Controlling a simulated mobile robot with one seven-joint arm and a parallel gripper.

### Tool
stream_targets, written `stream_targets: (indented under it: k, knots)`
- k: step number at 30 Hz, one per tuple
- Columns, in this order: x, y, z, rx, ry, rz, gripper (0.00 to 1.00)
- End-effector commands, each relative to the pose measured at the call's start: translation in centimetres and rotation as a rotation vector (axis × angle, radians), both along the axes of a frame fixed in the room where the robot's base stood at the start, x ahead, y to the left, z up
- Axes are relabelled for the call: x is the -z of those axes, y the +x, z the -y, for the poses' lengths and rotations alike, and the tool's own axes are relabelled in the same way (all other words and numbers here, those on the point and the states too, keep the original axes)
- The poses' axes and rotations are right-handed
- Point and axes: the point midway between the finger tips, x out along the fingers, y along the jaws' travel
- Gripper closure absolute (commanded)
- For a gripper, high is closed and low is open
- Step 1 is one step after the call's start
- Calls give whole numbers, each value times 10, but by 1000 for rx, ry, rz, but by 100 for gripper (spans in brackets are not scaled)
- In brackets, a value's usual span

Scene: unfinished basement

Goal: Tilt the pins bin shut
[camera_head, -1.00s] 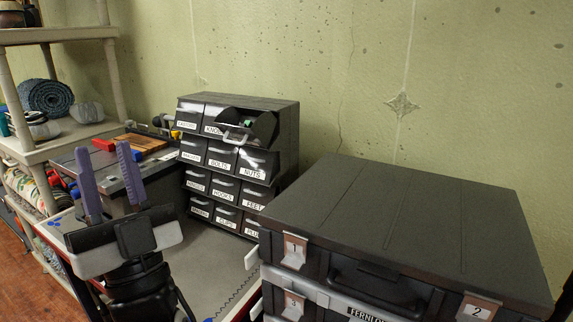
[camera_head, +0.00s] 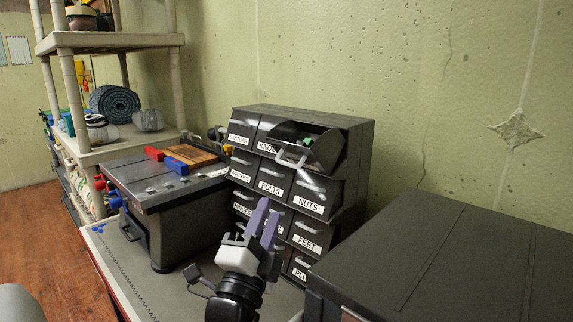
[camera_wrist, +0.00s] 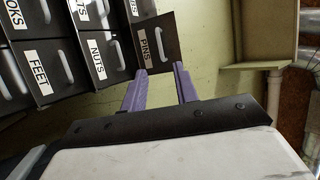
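The pins bin (camera_head: 318,151) is the top right bin of a dark bin cabinet (camera_head: 352,150). It is tilted open, its front leaning out and its top open, with small green and pale items inside. In the wrist view its front with the PINS label (camera_wrist: 155,45) and a pale handle lies just beyond the fingertips. My gripper (camera_head: 268,210) is in front of the cabinet's lower rows, its purple fingers pointing up, below the pins bin. In the wrist view my gripper (camera_wrist: 161,70) is open, with nothing between the fingers. I see no contact with the bin.
The nuts bin (camera_head: 310,194) and the other labelled bins look closed. A large dark case (camera_head: 450,255) stands at the lower right. A tool table (camera_head: 165,190) stands left of the cabinet, and a shelf rack (camera_head: 115,40) is farther left.

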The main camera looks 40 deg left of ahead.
Motion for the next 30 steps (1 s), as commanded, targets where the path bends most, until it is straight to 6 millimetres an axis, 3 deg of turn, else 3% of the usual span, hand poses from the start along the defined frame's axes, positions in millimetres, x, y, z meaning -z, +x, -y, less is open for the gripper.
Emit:
stream_targets:
  k: [6, 15, 29, 30]
  knots:
    - [-30, 40, -15, 3, -1, 1, 70]
    - [-51, 82, -31, 2, -1, 2, 70]
    - [-54, 92, -35, -2, -1, 2, 70]
    - [-54, 92, -35, -2, -1, 2, 74]
